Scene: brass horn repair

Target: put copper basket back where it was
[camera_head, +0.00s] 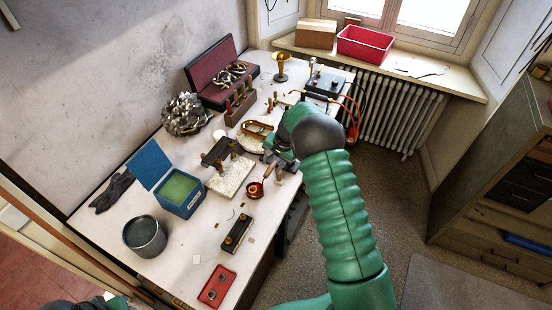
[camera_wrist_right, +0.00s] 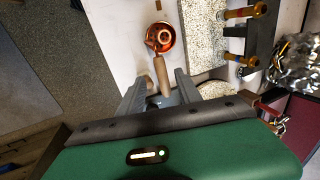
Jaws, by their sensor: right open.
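The copper basket (camera_head: 254,192), a small round copper pan with a wooden handle, sits on the white workbench (camera_head: 200,262) near its front edge. In the right wrist view the copper basket (camera_wrist_right: 160,38) lies beyond my fingertips, its wooden handle (camera_wrist_right: 161,74) pointing back between them. My right gripper (camera_head: 274,166) is open above the bench, just behind the basket; in the wrist view its two fingers (camera_wrist_right: 160,84) stand on either side of the handle, apart from it. Part of my left arm shows at the bottom left edge; its jaws cannot be made out.
A speckled stone block (camera_head: 231,176) with a dark stand (camera_head: 220,152) is left of the basket. A round pale pad (camera_head: 248,140) lies behind.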

